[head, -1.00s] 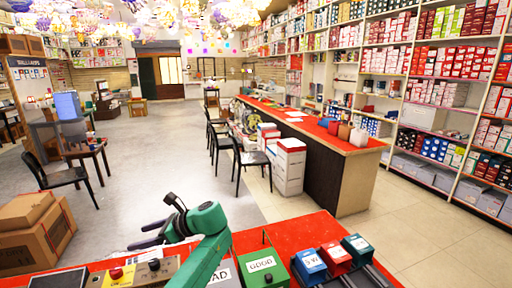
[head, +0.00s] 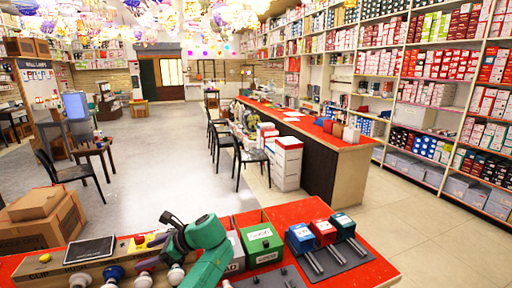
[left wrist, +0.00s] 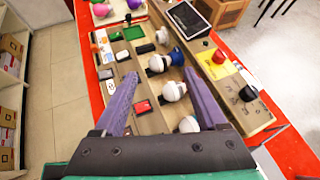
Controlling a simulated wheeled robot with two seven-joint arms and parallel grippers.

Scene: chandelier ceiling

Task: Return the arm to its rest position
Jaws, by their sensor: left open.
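My left arm is teal and reaches over the red-topped table (head: 290,212) in the head view. Its left gripper (head: 148,254) hangs above the table's left part, partly hidden by its own wrist. In the left wrist view, the two purple fingers of the left gripper (left wrist: 161,76) are spread wide with nothing held between them. Beneath and beyond them is a wooden board with several white bulbs, one of them a white bulb (left wrist: 174,90) between the fingers as seen from above. I cannot tell contact there. My right gripper is not in view.
A green box (head: 262,256) marked GOOD stands right of my arm, with blue, red and teal boxes (head: 325,232) further right. A dark tablet (head: 90,250) lies at left. Cardboard boxes (head: 40,222) stand beyond the table. Open floor lies ahead.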

